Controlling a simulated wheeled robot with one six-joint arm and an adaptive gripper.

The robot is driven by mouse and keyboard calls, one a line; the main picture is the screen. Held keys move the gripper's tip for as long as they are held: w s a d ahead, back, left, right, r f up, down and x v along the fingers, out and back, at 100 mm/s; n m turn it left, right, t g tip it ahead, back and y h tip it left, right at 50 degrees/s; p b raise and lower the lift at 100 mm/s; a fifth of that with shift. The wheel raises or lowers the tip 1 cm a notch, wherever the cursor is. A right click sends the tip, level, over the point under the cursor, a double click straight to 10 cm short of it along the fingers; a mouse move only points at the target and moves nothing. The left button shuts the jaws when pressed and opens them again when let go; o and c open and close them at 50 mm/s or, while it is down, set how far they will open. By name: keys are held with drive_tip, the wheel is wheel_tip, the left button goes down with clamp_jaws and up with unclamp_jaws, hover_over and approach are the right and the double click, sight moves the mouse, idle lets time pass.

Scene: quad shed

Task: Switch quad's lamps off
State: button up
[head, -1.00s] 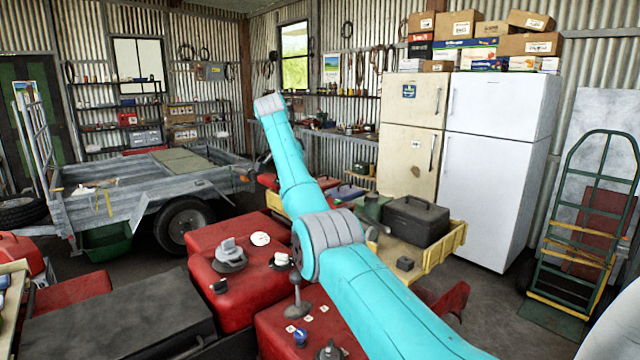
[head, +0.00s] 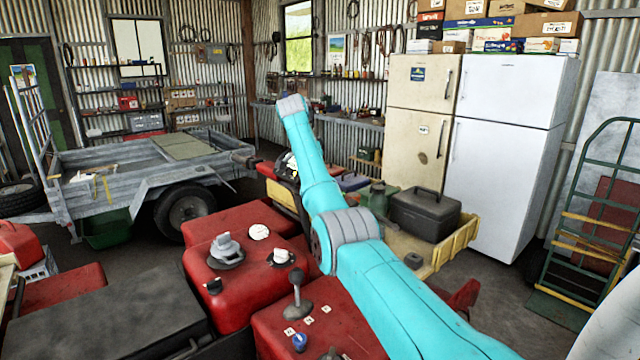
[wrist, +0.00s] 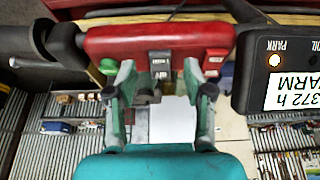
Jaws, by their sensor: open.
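The quad (head: 228,262) is red and fills the lower middle of the head view, with a lever and several knobs on its top. In the wrist view, a red switch housing (wrist: 108,42) lies across the top. The lamps cannot be made out.
A black instrument panel (wrist: 279,62) with a lit PARK light stands right of the housing in the wrist view. A dark rounded grip lies to its left. In the head view, a yellow tray (head: 457,243) holds a black toolbox (head: 424,216); fridges, a hand truck (head: 590,215) and a trailer stand around.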

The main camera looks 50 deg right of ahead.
drive_tip(key=shift+x, duration=0.9)
clamp_jaws()
drive_tip(key=shift+d+r+y, duration=0.15)
drive_tip(key=shift+r+y, duration=0.05)
drive_tip(key=shift+y, duration=0.3)
drive_tip(key=shift+d+y, duration=0.1)
drive_tip(key=shift+y, duration=0.4)
unclamp_jaws()
drive_tip(key=shift+t, duration=0.3)
